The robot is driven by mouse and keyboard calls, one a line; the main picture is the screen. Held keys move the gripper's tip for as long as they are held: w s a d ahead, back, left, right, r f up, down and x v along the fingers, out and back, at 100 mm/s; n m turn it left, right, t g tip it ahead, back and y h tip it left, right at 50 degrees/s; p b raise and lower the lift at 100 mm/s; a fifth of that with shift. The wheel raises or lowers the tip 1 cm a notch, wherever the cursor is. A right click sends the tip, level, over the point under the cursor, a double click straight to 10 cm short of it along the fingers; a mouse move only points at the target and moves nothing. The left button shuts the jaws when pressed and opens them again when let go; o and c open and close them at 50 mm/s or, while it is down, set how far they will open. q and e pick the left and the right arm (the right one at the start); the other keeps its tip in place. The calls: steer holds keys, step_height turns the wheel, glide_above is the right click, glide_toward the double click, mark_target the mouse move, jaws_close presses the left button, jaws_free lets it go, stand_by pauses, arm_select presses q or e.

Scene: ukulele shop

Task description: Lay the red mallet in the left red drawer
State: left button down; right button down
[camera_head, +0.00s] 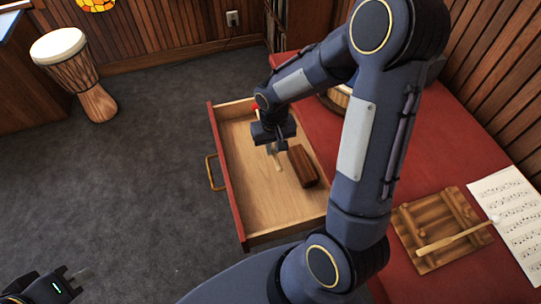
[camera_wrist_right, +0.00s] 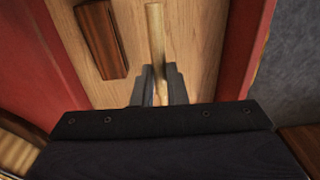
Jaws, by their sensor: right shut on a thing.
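The red drawer (camera_head: 222,165) is pulled open, with a bare pale wooden floor and a brass handle. My right gripper (camera_head: 276,149) is inside or just above the drawer, shut on the mallet's handle (camera_head: 277,163). A bit of the red mallet head (camera_head: 256,107) shows beside my right wrist; the rest is hidden. In the right wrist view the pale handle (camera_wrist_right: 155,38) runs between the fingers (camera_wrist_right: 161,88), over the drawer floor. I cannot tell whether the mallet touches the floor. My left gripper (camera_head: 72,282) is open and empty at the lower left.
A dark brown wooden block (camera_head: 302,166) lies in the drawer, right of the mallet handle. On the red counter (camera_head: 440,140) are a wooden slatted instrument (camera_head: 412,228) with a pale-headed mallet (camera_head: 455,240) and sheet music (camera_head: 512,215). A drum (camera_head: 78,75) stands far left.

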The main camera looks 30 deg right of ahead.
step_height(320, 180, down, 14)
steer(key=b, duration=1.1)
steer(key=shift+d+f+b, duration=0.1)
steer(key=shift+f+b, duration=0.1)
steer(key=shift+b, duration=0.2)
steer(key=c, duration=1.4)
jaws_free()
steer(key=shift+o, duration=0.2)
steer(key=shift+r, duration=0.15)
step_height(320, 180, up, 8)
steer(key=p, duration=0.1)
steer(key=shift+s+f+p, duration=0.15)
steer(key=shift+f+p, duration=0.05)
steer(key=shift+p, duration=0.1)
